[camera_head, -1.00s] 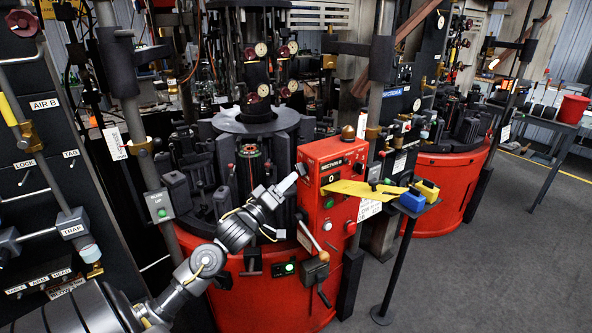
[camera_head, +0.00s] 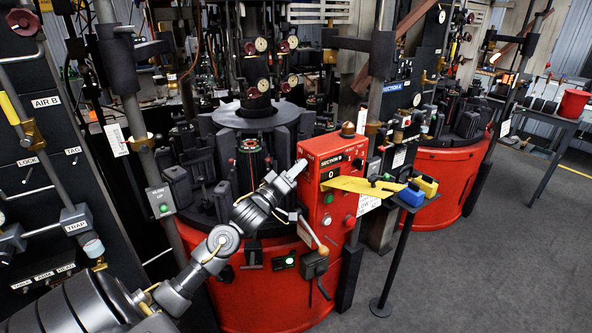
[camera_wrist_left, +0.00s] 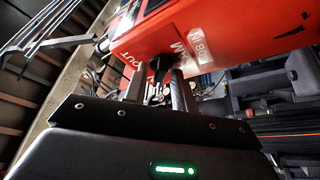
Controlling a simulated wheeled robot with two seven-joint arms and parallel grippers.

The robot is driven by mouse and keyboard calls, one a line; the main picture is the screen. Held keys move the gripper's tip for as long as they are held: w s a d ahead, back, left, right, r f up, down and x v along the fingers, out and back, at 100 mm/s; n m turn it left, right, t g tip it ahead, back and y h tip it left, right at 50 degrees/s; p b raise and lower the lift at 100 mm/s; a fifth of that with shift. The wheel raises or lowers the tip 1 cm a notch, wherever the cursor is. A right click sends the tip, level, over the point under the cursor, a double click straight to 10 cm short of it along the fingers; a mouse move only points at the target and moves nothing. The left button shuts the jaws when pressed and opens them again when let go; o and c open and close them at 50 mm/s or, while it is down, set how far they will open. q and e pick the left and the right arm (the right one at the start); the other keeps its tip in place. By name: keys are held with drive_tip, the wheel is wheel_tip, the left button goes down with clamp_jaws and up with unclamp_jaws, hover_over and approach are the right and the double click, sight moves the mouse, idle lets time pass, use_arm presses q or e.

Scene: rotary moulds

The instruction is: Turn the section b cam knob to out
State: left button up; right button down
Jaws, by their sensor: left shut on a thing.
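The red section B control box (camera_head: 325,190) stands at the front of the red machine, with a "SECTION B" label and a small display on its right-hand face. My left gripper (camera_head: 297,170) is at the upper left side of this box. In the left wrist view my left gripper (camera_wrist_left: 160,88) is shut on a small dark knob (camera_wrist_left: 155,78) on the red panel. White lettering by the knob reads "CAM" and "OUT". The fingers hide much of the knob, so I cannot tell its exact setting. My right gripper is not in view.
A lever (camera_head: 315,235) hangs below the box. A dark panel with pipes (camera_head: 45,170) stands at the left.

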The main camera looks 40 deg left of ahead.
use_arm(q)
drive_tip(key=m+h+b, duration=0.2)
drive_tip(key=m+h, duration=0.1)
drive_tip(key=m, duration=0.2)
drive_tip(key=m+h+b, duration=0.3)
drive_tip(key=m, duration=0.3)
drive_tip(key=m+h+b, duration=0.2)
drive_tip(key=m, duration=0.4)
drive_tip(key=shift+w+a+f+g+h+b, duration=0.1)
drive_tip(key=shift+a+f+g+h+b, duration=0.1)
drive_tip(key=shift+a+g+h+b, duration=0.15)
drive_tip(key=m+g+h+b, duration=0.1)
drive_tip(key=m, duration=0.2)
drive_tip(key=m+h+b, duration=0.1)
drive_tip(key=m, duration=0.1)
drive_tip(key=shift+a+r+m+g+b, duration=0.1)
drive_tip(key=shift+a+m+g+b, duration=0.05)
drive_tip(key=shift+m+g+b, duration=0.2)
drive_tip(key=shift+r+m+g+h+b, duration=0.15)
drive_tip(key=shift+m+g+h+b, duration=0.35)
drive_tip(key=shift+m, duration=0.85)
